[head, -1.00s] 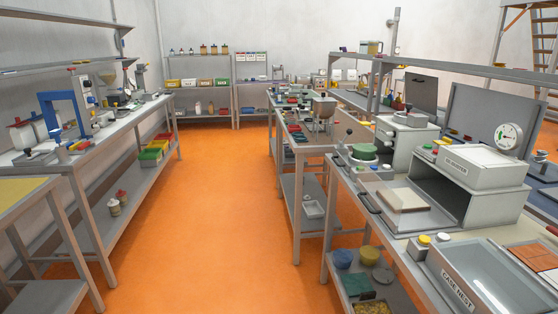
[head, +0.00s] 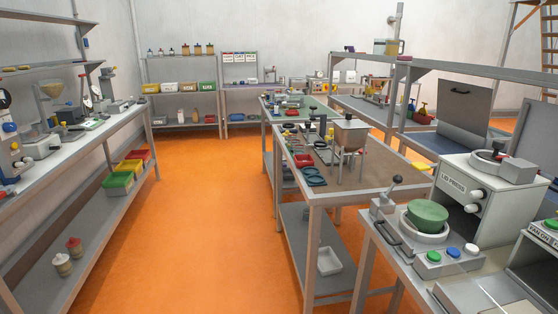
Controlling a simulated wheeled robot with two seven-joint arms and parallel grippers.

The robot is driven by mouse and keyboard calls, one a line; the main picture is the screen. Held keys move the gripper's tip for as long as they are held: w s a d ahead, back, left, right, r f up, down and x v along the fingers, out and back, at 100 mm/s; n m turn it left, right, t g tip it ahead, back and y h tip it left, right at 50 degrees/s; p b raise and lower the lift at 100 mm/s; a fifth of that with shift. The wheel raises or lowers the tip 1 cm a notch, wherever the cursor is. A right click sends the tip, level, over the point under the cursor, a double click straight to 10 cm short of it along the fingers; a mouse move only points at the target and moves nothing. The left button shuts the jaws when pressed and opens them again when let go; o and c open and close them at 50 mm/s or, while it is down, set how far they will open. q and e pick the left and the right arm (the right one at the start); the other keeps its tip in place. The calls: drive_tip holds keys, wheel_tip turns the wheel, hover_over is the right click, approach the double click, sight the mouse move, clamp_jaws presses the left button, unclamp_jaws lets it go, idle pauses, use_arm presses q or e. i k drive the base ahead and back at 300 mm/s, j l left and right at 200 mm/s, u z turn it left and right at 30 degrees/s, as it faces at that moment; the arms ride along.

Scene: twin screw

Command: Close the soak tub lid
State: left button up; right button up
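Neither of my grippers is in view. No thing in view is clearly marked as the soak tub. An upright grey panel with a small dark handle (head: 466,108) stands behind the right-hand bench, like a raised lid. A blue surface (head: 420,143) lies at its left. I cannot tell whether these belong to the soak tub, as the lid press (head: 462,190) and bench hide what is below.
An orange floor aisle (head: 215,220) runs clear ahead between benches. The left bench (head: 75,145) holds devices. The middle bench (head: 385,185) has a hopper (head: 350,135). The near right bench carries a green round block (head: 427,214) and buttons. Shelves (head: 183,105) stand at the back wall.

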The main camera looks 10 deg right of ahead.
sight(465, 106)
drive_tip(key=i+u, duration=0.2)
drive_tip(key=i, duration=0.6)
drive_tip(key=i+l+u, duration=0.2)
drive_tip(key=i, duration=0.55)
drive_tip(key=i+j+z, duration=0.1)
drive_tip(key=i+z, duration=0.4)
drive_tip(key=i+j+z, duration=0.35)
drive_tip(key=i+z, duration=0.15)
drive_tip(key=i, duration=0.1)
